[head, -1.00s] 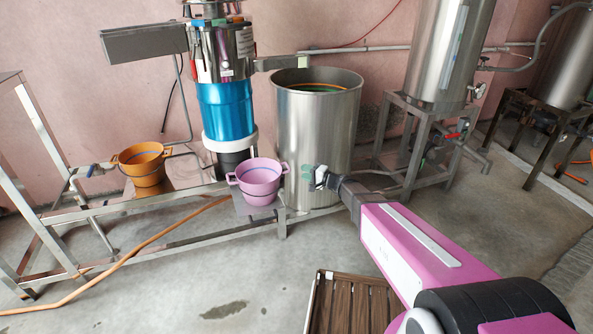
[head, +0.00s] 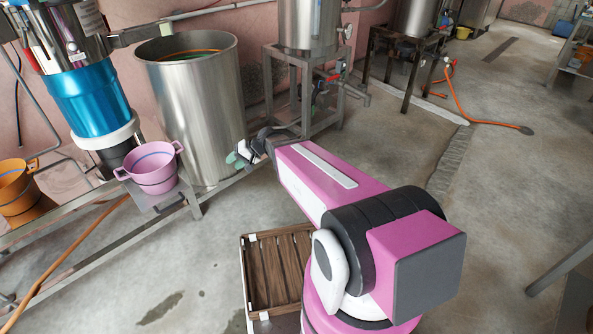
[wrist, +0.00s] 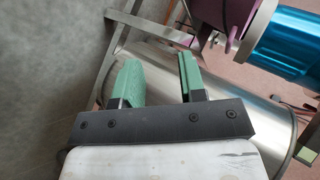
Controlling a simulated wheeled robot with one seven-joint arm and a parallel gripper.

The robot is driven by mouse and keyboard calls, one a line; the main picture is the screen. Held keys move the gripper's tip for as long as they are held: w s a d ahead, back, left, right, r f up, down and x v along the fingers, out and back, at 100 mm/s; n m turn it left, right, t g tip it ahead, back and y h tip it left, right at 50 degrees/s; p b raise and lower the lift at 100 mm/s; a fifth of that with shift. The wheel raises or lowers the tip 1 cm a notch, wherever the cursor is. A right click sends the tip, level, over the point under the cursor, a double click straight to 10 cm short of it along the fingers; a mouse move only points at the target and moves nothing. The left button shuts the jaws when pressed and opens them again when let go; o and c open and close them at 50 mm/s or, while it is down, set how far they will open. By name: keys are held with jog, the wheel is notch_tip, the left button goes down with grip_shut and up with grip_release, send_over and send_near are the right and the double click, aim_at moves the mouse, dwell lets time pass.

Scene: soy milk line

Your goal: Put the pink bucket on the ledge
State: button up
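I cannot tell for sure which surface is the ledge. My gripper (head: 236,158) is to the right of the bucket, apart from it, in front of the steel vat. In the wrist view my gripper (wrist: 158,72) shows two green fingers spread apart with nothing between them. A purple-pink shape, probably the bucket, shows at that view's top right beside the blue cylinder (wrist: 290,50).
The large steel vat (head: 200,110) stands close behind my gripper. An orange bucket (head: 18,190) is at the far left on the frame (head: 70,222). A slatted wooden crate (head: 272,272) is near my base. An orange hose lies along the floor; the right floor is mostly clear.

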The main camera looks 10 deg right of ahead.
jog(key=s+d+g+h, duration=0.1)
jog(key=s+d+h, duration=0.4)
jog(key=d, duration=0.6)
jog(key=s+d+h, duration=0.5)
jog(key=s+d, duration=0.1)
jog(key=d, duration=0.5)
jog(key=shift+d+r+g, duration=0.2)
jog(key=shift+r+g, duration=0.15)
jog(key=shift+g, duration=0.05)
jog(key=shift+s, duration=0.1)
